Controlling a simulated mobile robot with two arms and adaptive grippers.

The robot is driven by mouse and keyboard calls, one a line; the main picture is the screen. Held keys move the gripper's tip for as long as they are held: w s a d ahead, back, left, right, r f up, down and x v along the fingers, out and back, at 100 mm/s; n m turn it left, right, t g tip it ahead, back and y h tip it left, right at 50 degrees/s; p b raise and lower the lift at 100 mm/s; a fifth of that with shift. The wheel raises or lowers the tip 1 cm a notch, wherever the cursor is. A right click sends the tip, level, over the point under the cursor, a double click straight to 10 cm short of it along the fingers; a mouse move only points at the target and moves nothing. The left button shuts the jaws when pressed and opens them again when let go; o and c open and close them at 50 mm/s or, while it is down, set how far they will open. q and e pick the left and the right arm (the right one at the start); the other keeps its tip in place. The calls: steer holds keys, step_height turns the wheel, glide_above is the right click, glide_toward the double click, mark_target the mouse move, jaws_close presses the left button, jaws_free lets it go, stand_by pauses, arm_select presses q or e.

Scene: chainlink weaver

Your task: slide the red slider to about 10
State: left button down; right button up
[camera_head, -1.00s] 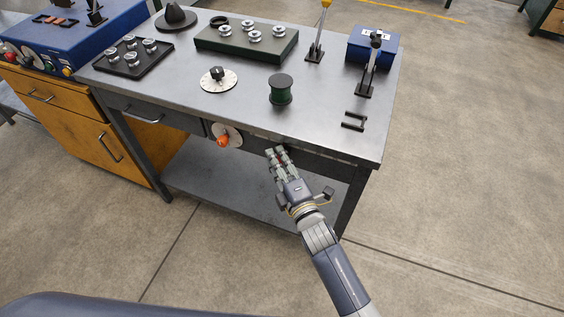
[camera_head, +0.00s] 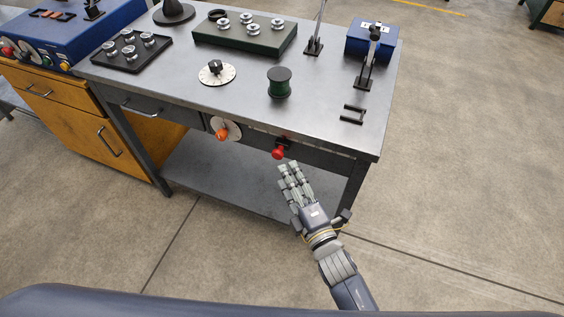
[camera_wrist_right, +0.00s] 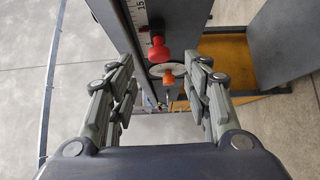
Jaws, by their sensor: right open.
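The red slider knob (camera_head: 279,152) sits on the front edge of the workbench, right of the orange knob. In the right wrist view the red slider (camera_wrist_right: 159,50) shows between and beyond my fingers. A pale scale (camera_wrist_right: 139,14) with the number 15 runs beside it; the exact reading cannot be told. My right gripper (camera_head: 289,170) is open and empty, in front of and just below the red slider, apart from it. Its fingers stand spread on both sides in the wrist view (camera_wrist_right: 163,75). My left gripper is not in view.
An orange knob on a round dial (camera_head: 222,132) is left of the slider on the same front. Open floor lies in front.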

steer(key=shift+v, duration=1.75)
steer(key=s+d+f+m+g+h, duration=0.2)
steer(key=s+d+f+m, duration=0.1)
steer(key=f, duration=0.6)
steer(key=s+d+f+m+g+h, duration=0.1)
steer(key=s+d+f+m+g, duration=0.15)
steer(key=f, duration=0.75)
steer(key=s+d+f+m+g+h, duration=0.2)
steer(key=d+f+m, duration=0.2)
steer(key=f, duration=0.5)
steer(key=s+d+f+m+g+h, duration=0.1)
steer(key=s+d+f+m+g, duration=0.1)
steer(key=s+f, duration=0.4)
steer(key=s+d+f+m+g+h, duration=0.1)
steer(key=s+d+f+m+g, duration=0.2)
steer(key=s, duration=1)
steer(key=s+d+f+m+g+h, duration=0.1)
steer(key=s+d+f+m+g, duration=0.2)
steer(key=s+d+f+m, duration=0.3)
steer(key=s+d+f, duration=0.2)
steer(key=s+f, duration=0.1)
steer(key=f, duration=0.1)
steer(key=shift+s, duration=0.4)
steer(key=shift+a+m+g, duration=0.1)
steer(key=shift+m+g, duration=0.15)
